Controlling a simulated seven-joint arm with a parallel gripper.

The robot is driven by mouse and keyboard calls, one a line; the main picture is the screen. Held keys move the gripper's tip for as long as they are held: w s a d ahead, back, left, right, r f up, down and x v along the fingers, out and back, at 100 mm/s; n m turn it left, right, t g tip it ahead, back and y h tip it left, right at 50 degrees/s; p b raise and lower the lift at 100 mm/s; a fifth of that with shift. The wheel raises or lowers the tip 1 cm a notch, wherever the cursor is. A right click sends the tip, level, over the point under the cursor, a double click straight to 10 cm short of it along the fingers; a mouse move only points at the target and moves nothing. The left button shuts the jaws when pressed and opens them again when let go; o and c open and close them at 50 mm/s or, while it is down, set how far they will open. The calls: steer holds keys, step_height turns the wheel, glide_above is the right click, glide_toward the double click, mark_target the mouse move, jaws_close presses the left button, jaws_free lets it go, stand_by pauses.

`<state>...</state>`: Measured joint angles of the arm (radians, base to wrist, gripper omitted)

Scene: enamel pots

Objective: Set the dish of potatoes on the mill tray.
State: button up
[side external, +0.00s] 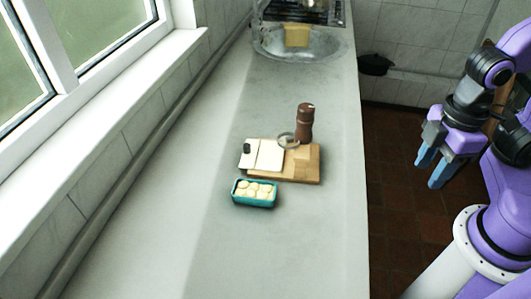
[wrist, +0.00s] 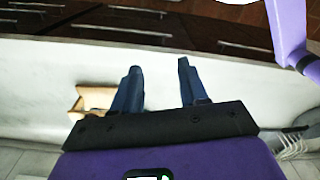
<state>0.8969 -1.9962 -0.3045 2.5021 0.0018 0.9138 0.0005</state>
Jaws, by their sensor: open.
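The dish of potatoes (side external: 255,193) is a small teal rectangular dish holding several pale potatoes. It stands on the counter, just in front of the mill tray (side external: 307,170). The tray is a flat wooden board carrying a brown pepper mill (side external: 305,124) upright at its back right, a white card or booklet at its left and a ring-shaped item near the mill. My gripper (side external: 433,171) is open and empty, off the right side of the counter and well away from the dish. In the wrist view its two blue fingers (wrist: 157,80) are apart with nothing between them.
A metal sink (side external: 300,45) with a yellow block (side external: 297,35) is at the counter's far end. A dark pot (side external: 375,64) stands on a low ledge behind. The window wall bounds the left. The counter in front of the dish is clear. The wrist view shows a wooden item (wrist: 92,99).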

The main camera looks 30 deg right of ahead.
steer(key=o, duration=0.8)
steer(key=shift+o, duration=0.2)
step_height(320, 180, up, 3)
steer(key=m+g+h, duration=0.2)
steer(key=h, duration=0.1)
glide_above(254, 189)
steer(key=s+a, duration=0.1)
steer(key=w+a+f+m+g, duration=0.1)
steer(key=w+a+f, duration=0.4)
steer(key=w, duration=0.1)
steer(key=shift+h, duration=0.4)
steer(key=x, duration=1.1)
steer(key=shift+s+d, duration=0.35)
steer(key=x, duration=0.5)
steer(key=shift+s+d, duration=0.1)
steer(key=shift+d, duration=0.05)
steer(key=shift+f, duration=0.15)
